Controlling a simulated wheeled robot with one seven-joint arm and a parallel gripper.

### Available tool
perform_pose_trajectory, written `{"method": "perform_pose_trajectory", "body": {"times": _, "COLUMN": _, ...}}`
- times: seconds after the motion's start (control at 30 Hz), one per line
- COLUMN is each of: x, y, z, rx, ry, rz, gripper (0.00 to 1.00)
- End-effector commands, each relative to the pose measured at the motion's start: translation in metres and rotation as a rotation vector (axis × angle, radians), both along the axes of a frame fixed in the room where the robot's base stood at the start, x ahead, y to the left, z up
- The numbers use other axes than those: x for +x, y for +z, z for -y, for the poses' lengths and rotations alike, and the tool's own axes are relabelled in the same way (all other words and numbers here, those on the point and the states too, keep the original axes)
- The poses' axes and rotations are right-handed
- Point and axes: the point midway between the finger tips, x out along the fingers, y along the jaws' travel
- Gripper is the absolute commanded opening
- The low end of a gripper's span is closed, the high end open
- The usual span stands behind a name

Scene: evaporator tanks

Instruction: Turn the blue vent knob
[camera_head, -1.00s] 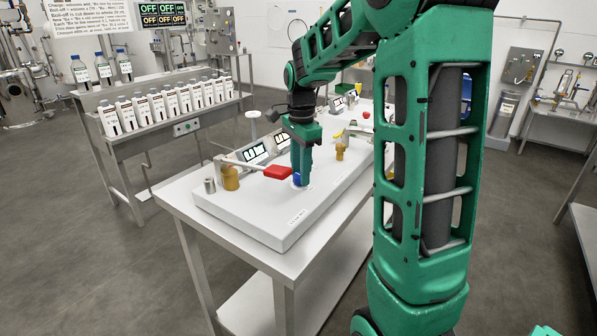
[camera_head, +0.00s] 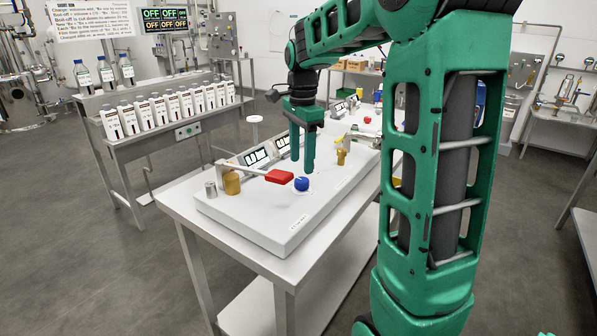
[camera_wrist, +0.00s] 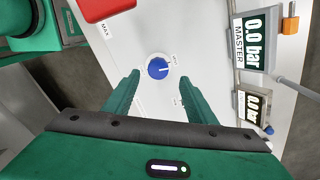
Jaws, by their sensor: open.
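The blue vent knob (camera_head: 301,184) sits on the white panel (camera_head: 262,226), just right of the red handle (camera_head: 279,176). In the wrist view the round blue knob (camera_wrist: 158,68) has a white pointer line and a pale ring around it. My gripper (camera_head: 301,170) is open above the panel, its two fingers pointing down, behind the knob in the head view. In the wrist view the fingertips (camera_wrist: 157,82) are apart, with the knob beyond and between them. Nothing is between the fingers, and they appear clear of the knob.
The red handle (camera_wrist: 104,8) lies close to the knob in the wrist view. The MASTER gauge display (camera_wrist: 257,42) reads 0.0 bar. Brass fittings (camera_head: 231,183) stand on the panel. A bench with several white bottles (camera_head: 172,104) stands left.

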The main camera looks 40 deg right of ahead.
Motion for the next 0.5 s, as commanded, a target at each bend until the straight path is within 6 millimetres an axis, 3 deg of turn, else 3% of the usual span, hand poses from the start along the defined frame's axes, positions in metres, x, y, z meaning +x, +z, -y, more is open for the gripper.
{"method": "perform_pose_trajectory", "body": {"times": 0.2, "x": 0.002, "y": 0.036, "z": 0.000, "rx": 0.000, "ry": 0.001, "rz": 0.002, "gripper": 0.51}}
{"method": "perform_pose_trajectory", "body": {"times": 0.5, "x": 0.002, "y": 0.052, "z": 0.000, "rx": 0.000, "ry": 0.001, "rz": 0.002, "gripper": 0.51}}
